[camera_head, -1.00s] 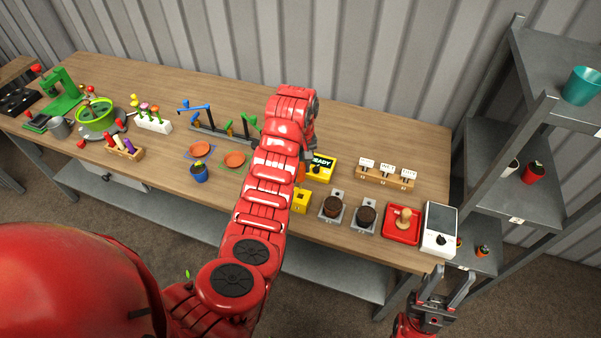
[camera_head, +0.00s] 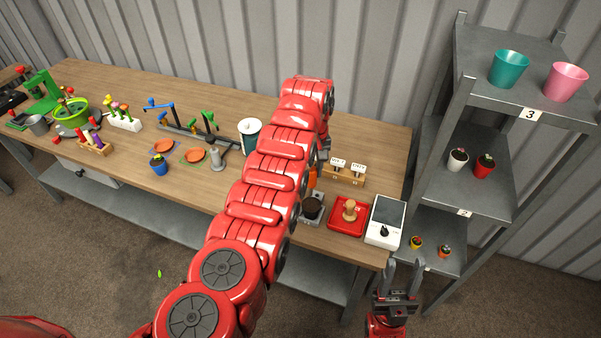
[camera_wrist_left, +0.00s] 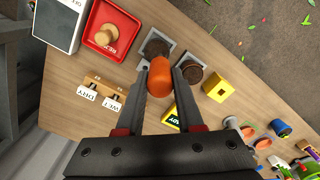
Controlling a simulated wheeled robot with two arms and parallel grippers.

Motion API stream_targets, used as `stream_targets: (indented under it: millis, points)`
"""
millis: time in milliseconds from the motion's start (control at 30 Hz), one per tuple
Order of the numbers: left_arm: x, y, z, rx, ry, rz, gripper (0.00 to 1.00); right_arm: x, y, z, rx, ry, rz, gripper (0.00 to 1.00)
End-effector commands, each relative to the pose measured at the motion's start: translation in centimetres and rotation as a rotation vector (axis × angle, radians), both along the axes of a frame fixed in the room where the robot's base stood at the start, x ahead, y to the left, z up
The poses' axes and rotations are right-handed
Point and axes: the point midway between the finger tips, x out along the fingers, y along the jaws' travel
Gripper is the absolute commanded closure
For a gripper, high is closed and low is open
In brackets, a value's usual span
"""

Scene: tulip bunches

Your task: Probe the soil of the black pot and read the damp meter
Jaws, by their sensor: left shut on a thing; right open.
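My left gripper (camera_wrist_left: 161,72) is shut on an orange handle (camera_wrist_left: 160,88), likely the probe's. Its tip is hidden in the wrist view. Two round soil-filled pots on grey plates lie beyond it: a dark one (camera_wrist_left: 156,47) just past the handle and another (camera_wrist_left: 193,74) to its right. In the head view one pot (camera_head: 312,208) shows below the orange handle (camera_head: 312,178); my left arm covers the other. I cannot tell whether the probe touches soil. A white box with a dark screen and knob (camera_head: 384,226), possibly the meter, stands at the table's right end. My right gripper (camera_head: 403,270) is open and empty off the table.
A red tray (camera_head: 335,224) with a wooden stamp sits between the pots and the white box. A wooden card rack (camera_head: 345,176) stands behind. A yellow block (camera_wrist_left: 218,90) is beside the pots. A grey shelf (camera_head: 465,190) stands to the right.

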Motion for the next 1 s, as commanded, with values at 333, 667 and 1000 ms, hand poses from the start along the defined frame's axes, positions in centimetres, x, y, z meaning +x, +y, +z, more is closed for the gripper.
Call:
stream_targets:
  millis: [333,667,1000]
  points:
    - [0.0,0.0,-3.1,0.0,0.001,0.0,1.0,0.0,0.0,-1.0,0.0,0.0,0.0,0.55]
    - [0.0,0.0,-5.6,-0.002,-0.002,0.001,1.0,0.0,0.0,-2.7,0.0,0.0,0.0,0.55]
    - [0.0,0.0,-5.5,-0.002,-0.002,0.001,1.0,0.0,0.0,-2.6,0.0,0.0,0.0,0.55]
